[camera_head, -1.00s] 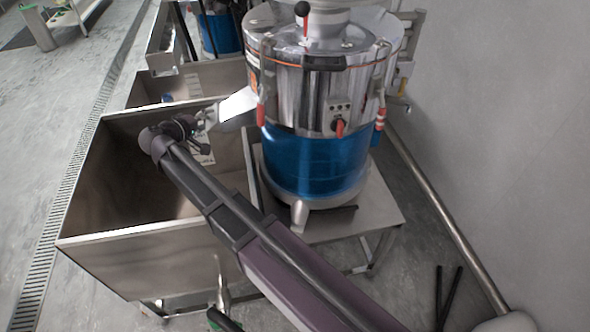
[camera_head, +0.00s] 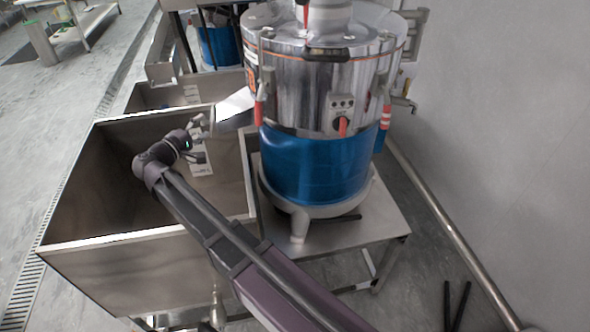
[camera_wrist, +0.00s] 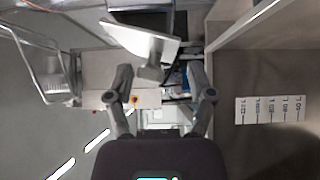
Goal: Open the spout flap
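The grinder (camera_head: 318,168) is a tall chrome drum with a blue lower part. Its metal spout (camera_head: 234,106) slopes down to the left over the bin. In the wrist view a pale, tilted plate (camera_wrist: 138,40), which appears to be the spout flap, has a small grey tab (camera_wrist: 152,71) on its lower side. My gripper (camera_head: 199,139) is just left of and below the spout, over the bin. In the wrist view my gripper (camera_wrist: 160,70) is open, with the tab between and slightly beyond its spread fingertips. I see no clear contact.
A deep steel bin (camera_head: 140,237) stands beneath my gripper, with a printed label on its inner wall. The grinder stands on a metal table (camera_head: 345,238). A pipe (camera_head: 445,225) runs along the wall at right. Open floor lies at left.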

